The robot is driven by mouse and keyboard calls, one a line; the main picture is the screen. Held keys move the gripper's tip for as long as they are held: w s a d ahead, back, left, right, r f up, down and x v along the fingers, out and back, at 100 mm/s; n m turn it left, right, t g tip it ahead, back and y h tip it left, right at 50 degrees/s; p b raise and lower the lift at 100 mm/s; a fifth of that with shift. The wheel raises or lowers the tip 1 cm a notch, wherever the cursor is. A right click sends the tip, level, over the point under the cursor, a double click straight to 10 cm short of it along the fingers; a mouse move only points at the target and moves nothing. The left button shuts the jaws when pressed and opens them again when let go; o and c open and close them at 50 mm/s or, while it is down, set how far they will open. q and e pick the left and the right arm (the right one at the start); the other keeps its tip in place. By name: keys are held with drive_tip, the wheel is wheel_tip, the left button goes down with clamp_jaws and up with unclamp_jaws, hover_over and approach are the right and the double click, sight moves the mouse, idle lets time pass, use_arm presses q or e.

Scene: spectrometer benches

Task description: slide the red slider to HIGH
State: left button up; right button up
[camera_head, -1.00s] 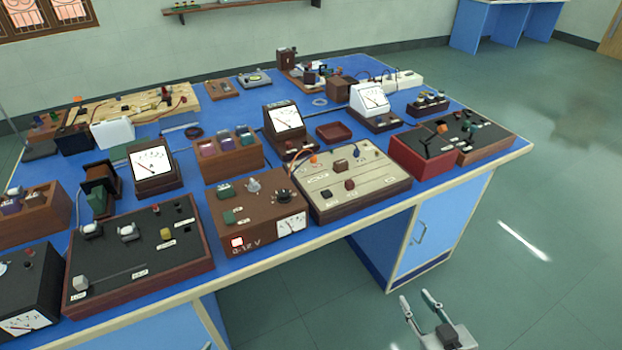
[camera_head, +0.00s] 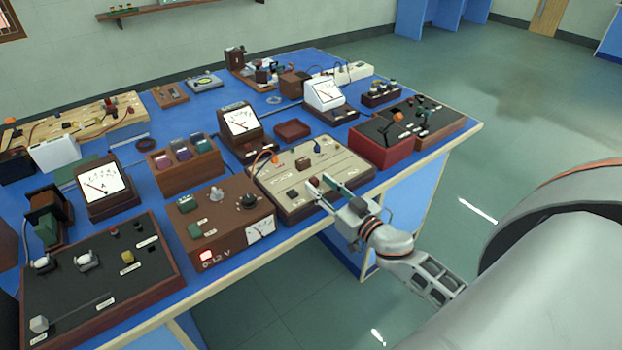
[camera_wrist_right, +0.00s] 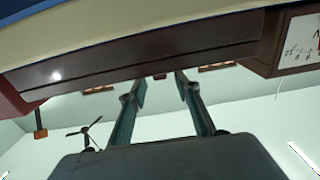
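A beige panel (camera_head: 273,181) in a dark wooden frame lies near the bench's front edge. A small dark red knob (camera_head: 314,182), likely the red slider, stands on it; the panel's labels are too small to read. My right gripper (camera_head: 319,182) is at the panel's front edge, fingers apart and pointing at the knob. I cannot tell whether they touch it. The right wrist view shows the open fingers (camera_wrist_right: 160,80) below the dark frame (camera_wrist_right: 110,68), with a little red between the tips. My left gripper is out of view.
A brown 0-12 V supply box (camera_head: 223,225) stands left of the panel. A red-sided box (camera_head: 380,156) stands to its right. Meters and other boxes crowd the blue bench (camera_head: 215,270). The floor (camera_head: 480,130) right of the bench is clear.

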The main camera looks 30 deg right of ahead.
sight(348, 169)
drive_tip(key=shift+w+a, duration=0.15)
drive_tip(key=shift+w, duration=1.55)
clamp_jaws()
drive_tip(key=d, duration=0.8)
drive_tip(key=w+d, duration=0.1)
drive_tip(key=d, duration=0.3)
drive_tip(key=shift+d+p, duration=0.2)
drive_tip(key=shift+p, duration=0.15)
unclamp_jaws()
drive_tip(key=shift+d, duration=0.1)
drive_tip(key=shift+s, duration=0.1)
